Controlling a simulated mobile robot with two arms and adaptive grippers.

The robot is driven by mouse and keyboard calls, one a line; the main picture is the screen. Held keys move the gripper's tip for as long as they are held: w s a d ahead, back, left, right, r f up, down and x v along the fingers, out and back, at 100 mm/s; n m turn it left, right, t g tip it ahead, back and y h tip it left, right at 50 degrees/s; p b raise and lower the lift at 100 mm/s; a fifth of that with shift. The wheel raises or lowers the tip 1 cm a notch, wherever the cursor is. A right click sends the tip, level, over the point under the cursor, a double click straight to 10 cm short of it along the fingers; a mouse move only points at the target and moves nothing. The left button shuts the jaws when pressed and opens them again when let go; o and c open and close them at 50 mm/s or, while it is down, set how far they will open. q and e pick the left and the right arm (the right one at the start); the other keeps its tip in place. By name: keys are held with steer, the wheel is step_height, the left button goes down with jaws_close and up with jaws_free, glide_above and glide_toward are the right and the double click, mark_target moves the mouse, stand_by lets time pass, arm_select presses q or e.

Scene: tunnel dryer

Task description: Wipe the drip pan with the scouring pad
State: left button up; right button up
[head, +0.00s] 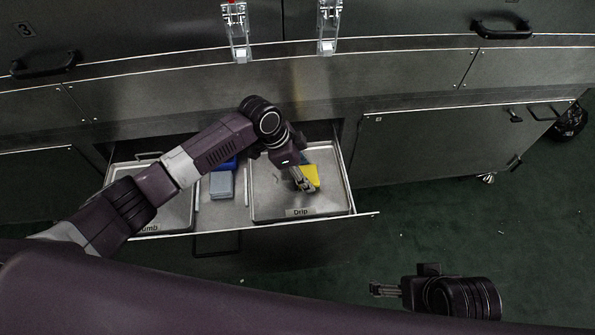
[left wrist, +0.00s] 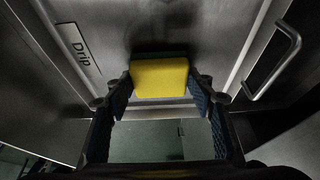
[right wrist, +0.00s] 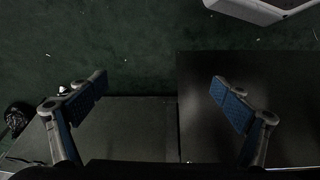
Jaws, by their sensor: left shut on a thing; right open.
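The drip pan (head: 275,207) is a shallow metal tray labelled "Drip" at the right side of an open drawer. The scouring pad (head: 311,175) is yellow with a dark side, and is over the pan's right part. My left gripper (head: 307,186) is shut on the pad; the left wrist view shows the yellow pad (left wrist: 159,78) between its fingers, against or just above the pan floor (left wrist: 110,30). I cannot tell if it touches. My right gripper (head: 376,289) is open and empty above the floor, right of the drawer; its spread fingers show in the right wrist view (right wrist: 168,98).
A second tray (head: 178,213), its label partly hidden by my left arm, lies at the drawer's left. Grey and blue blocks (head: 221,184) sit between the trays. Cabinet doors (head: 440,140) stand behind. The green floor (head: 480,230) at right is largely clear.

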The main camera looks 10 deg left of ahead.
mark_target(322, 178)
arm_select(q)
steer(key=shift+d, duration=0.2)
steer(key=shift+w+d, duration=0.15)
steer(key=shift+d, duration=0.35)
steer(key=shift+w+d, duration=0.2)
steer(key=shift+d, duration=0.3)
steer(key=shift+w+d, duration=0.15)
steer(key=shift+d, duration=0.35)
steer(key=shift+p, duration=0.35)
arm_select(e)
steer(key=shift+w+x, duration=0.2)
steer(key=shift+x, duration=0.8)
steer(key=shift+w+a, duration=0.1)
